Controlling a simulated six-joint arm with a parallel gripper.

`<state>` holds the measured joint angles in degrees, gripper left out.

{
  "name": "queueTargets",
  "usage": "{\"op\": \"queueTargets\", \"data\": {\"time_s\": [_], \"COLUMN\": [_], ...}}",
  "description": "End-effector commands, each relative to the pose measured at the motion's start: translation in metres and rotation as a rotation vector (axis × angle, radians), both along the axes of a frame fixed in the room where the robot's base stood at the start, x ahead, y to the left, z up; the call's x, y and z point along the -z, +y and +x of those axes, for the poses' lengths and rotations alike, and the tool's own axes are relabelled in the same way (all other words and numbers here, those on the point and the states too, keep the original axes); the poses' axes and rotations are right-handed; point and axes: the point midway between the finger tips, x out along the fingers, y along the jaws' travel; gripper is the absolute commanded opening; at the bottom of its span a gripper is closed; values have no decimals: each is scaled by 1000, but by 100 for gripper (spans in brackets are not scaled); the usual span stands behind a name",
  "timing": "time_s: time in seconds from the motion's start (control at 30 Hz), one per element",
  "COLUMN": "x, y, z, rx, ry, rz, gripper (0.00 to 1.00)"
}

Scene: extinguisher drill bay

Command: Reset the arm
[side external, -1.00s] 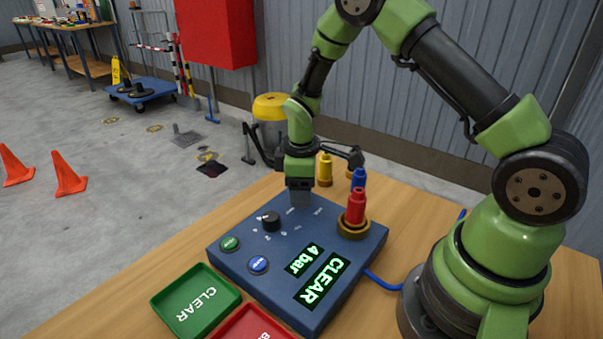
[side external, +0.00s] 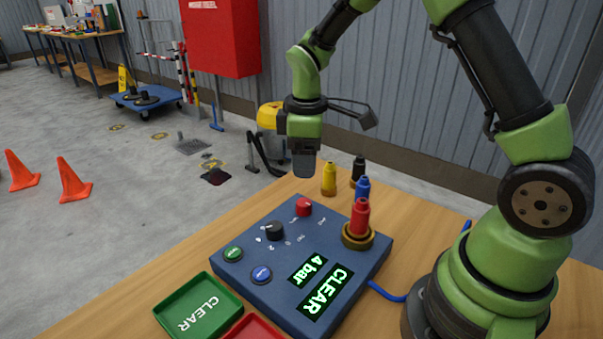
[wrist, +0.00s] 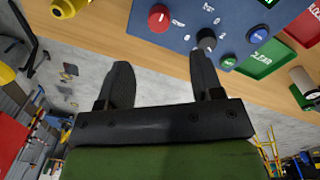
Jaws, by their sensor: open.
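My gripper (side external: 304,165) hangs above the back edge of the blue control box (side external: 240,233), clear of it. In the wrist view my gripper (wrist: 163,82) shows two dark fingers spread apart with nothing between them. The box carries a red knob (side external: 303,207), a black knob (side external: 274,231), a green button (side external: 233,254) and a blue button (side external: 261,275). Its displays read "4 bar" (side external: 307,268) and "CLEAR" (side external: 326,293). A red plug-like piece (side external: 360,217) stands upright in a brass ring on the box. The red knob (wrist: 159,18) also shows in the wrist view.
Blue (side external: 362,190), yellow (side external: 329,178) and black (side external: 358,168) pieces stand behind the box. A green tray (side external: 198,307) marked "CLEAR" and a red tray (side external: 255,329) lie in front. Orange cones (side external: 72,180) stand on the floor. Air above the box's front is free.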

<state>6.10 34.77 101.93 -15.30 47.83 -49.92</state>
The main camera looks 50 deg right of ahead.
Motion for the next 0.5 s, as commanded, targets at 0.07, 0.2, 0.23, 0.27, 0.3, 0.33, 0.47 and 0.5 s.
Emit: {"op": "queueTargets", "data": {"time_s": [0.07, 0.2, 0.23, 0.27, 0.3, 0.33, 0.47, 0.5], "x": [-17, -64, -74, -84, -96, -105, -134, -141], "y": [4, 16, 19, 22, 26, 29, 41, 45], "z": [-4, -24, -30, -37, -47, -54, -89, -101], "rx": [43, 187, 226, 264, 314, 352, 505, 553], "ry": [-35, -133, -157, -180, -210, -232, -320, -346], "rz": [7, 46, 59, 74, 94, 111, 195, 226], "gripper": [60, 60, 60, 60, 60, 60, 60, 60]}}
